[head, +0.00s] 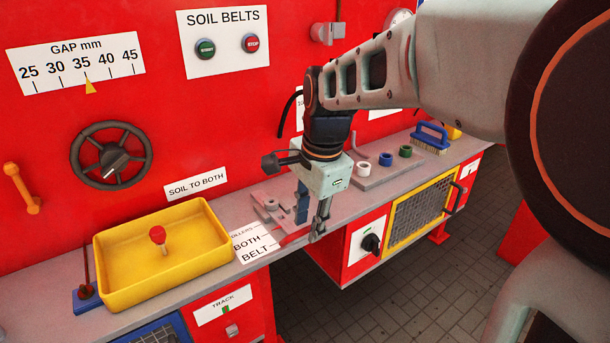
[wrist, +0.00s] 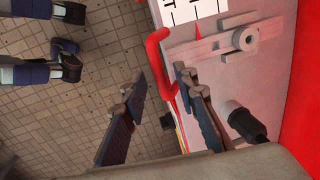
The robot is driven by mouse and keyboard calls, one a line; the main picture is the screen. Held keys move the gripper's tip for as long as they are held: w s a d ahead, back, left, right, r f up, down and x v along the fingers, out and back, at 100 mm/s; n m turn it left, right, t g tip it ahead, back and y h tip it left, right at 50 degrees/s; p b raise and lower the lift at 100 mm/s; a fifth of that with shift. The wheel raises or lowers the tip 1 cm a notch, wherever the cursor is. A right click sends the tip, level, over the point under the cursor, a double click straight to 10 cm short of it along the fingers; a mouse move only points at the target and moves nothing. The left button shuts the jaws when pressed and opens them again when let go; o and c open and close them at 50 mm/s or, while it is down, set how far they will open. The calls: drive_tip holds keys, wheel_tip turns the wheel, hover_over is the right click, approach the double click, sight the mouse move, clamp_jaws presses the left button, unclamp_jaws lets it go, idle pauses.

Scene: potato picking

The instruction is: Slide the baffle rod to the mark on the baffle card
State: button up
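I cannot read a card named baffle, and no rod is clearly identifiable as the baffle rod. A dark knob (head: 271,162) shows just left of my gripper (head: 312,218) in the head view. In the wrist view a dark piece with a pale grey end (wrist: 245,125) lies just right of my gripper's (wrist: 160,86) right finger; I cannot tell if they are the same. My gripper is open and empty, fingers pointing down at the bench edge. A white card reading "BOTH" and "BELT" (head: 256,243) lies left of it, next to a grey slider (head: 268,206) with a red pointer. My arm hides part of the wall.
A yellow tray (head: 165,257) with a red knob stands left. A grey board with several rings (head: 385,165) and a blue brush (head: 430,137) are right. A red bent handle (wrist: 157,45) is close to the fingers in the wrist view. A handwheel (head: 111,155) is on the red wall.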

drive_tip(key=shift+c, duration=0.3)
clamp_jaws()
drive_tip(key=shift+r, duration=0.15)
drive_tip(key=shift+o, duration=0.3)
unclamp_jaws()
wheel_tip(320, 180, up, 7)
drive_tip(key=s, duration=0.1)
drive_tip(key=shift+d, duration=0.35)
